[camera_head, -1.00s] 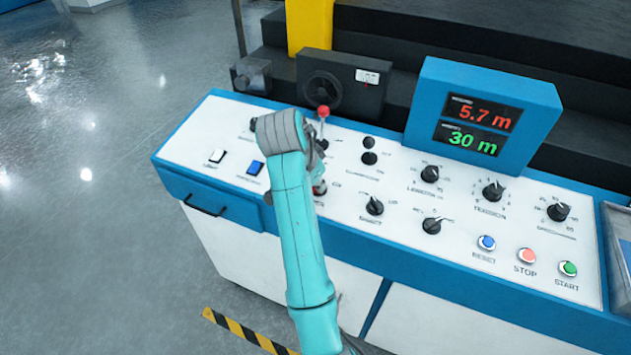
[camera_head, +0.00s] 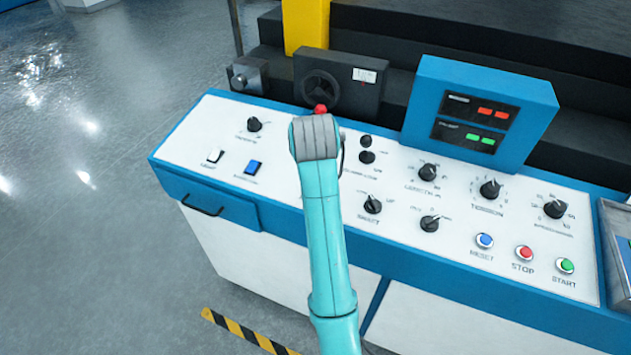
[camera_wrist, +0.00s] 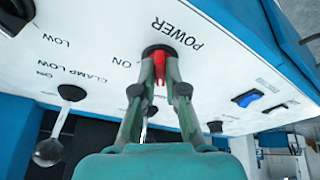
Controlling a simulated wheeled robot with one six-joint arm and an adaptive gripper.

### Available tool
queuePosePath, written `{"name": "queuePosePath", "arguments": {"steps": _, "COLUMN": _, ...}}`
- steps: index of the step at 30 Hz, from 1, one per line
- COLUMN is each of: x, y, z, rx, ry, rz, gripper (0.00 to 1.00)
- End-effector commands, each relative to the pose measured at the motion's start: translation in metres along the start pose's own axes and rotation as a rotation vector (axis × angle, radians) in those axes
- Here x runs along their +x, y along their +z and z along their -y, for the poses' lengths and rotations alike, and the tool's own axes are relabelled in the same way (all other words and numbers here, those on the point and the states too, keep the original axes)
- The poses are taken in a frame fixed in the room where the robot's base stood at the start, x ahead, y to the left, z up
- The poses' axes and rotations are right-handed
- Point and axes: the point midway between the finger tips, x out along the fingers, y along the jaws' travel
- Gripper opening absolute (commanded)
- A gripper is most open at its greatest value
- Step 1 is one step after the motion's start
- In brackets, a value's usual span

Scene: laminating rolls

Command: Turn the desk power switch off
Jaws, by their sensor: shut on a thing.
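The red power switch (camera_wrist: 158,56) sits in a dark round mount under the word POWER on the white panel, with an ON label beside it in the wrist view. My gripper (camera_wrist: 159,76) is shut on its red handle, one finger on each side. The fingers partly cover the handle, so its exact angle is hard to tell. In the head view my arm hides the switch and the gripper. The display box (camera_head: 482,113) shows short red and green dashes.
A red lever knob (camera_head: 320,109) shows just behind my wrist. Black knobs (camera_head: 372,204) and the reset (camera_head: 485,241), stop (camera_head: 523,253) and start (camera_head: 565,266) buttons lie to the right. A white switch (camera_head: 215,156) and a blue switch (camera_head: 254,167) are to the left.

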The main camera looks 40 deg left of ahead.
Motion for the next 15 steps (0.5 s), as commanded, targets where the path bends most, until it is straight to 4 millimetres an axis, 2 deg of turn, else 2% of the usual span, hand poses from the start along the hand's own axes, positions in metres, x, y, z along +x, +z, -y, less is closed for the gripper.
{"name": "queuePosePath", "arguments": {"steps": 1, "x": 0.0068, "y": 0.0048, "z": -0.0011, "rx": -0.03, "ry": -0.009, "rz": 0.014, "gripper": 0.0}}
{"name": "queuePosePath", "arguments": {"steps": 15, "x": 0.007, "y": 0.0049, "z": -0.0015, "rx": -0.204, "ry": -0.058, "rz": 0.015, "gripper": 0.0}}
